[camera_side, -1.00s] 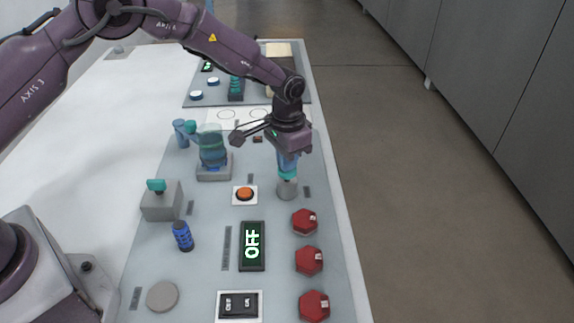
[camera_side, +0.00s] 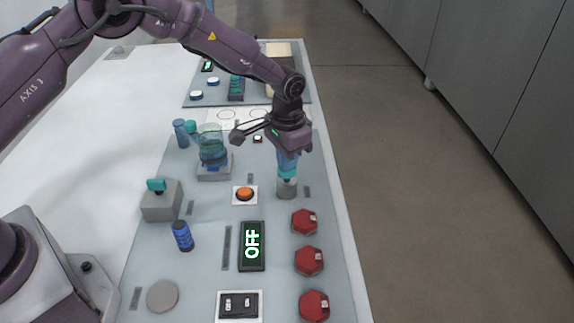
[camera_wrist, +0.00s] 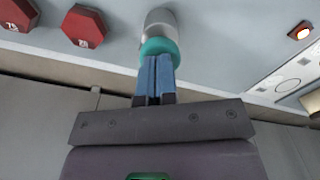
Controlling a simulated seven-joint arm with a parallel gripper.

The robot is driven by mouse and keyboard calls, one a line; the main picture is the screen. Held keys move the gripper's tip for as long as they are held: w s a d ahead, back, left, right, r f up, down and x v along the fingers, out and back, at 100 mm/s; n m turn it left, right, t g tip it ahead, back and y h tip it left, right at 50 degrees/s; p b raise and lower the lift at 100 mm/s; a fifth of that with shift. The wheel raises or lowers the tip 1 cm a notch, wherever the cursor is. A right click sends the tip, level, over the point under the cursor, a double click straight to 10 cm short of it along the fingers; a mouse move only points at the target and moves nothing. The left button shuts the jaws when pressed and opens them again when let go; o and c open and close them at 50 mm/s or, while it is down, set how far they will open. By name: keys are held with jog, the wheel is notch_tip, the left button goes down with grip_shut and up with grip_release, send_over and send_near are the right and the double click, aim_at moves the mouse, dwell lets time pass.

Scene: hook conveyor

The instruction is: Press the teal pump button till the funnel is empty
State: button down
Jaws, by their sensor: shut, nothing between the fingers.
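The teal pump button (camera_side: 287,175) caps a grey cylinder (camera_side: 287,189) at the right of the panel. In the wrist view the teal button (camera_wrist: 159,47) is a disc right at my fingertips. My gripper (camera_side: 288,165) points down over it, with its blue fingers (camera_wrist: 156,72) shut and empty. The fingertips appear to touch the button; how far it is pressed cannot be told. A clear bluish vessel, seemingly the funnel (camera_side: 211,134), stands on a grey base (camera_side: 214,173) left of my gripper. Blue shows low in it; the exact liquid level is hard to read.
A small lamp (camera_side: 257,139) glows; it also shows in the wrist view (camera_wrist: 299,31). Red hexagonal weights (camera_side: 309,261) line the right edge. An orange button (camera_side: 245,194), an OFF display (camera_side: 252,246), a teal-topped grey box (camera_side: 161,200) and a blue ribbed cylinder (camera_side: 182,236) stand nearby.

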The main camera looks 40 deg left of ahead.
jog(key=shift+r, duration=0.8)
jog(key=shift+f, duration=0.1)
jog(key=shift+f, duration=1.65)
jog(key=shift+r, duration=1.75)
jog(key=shift+f, duration=0.15)
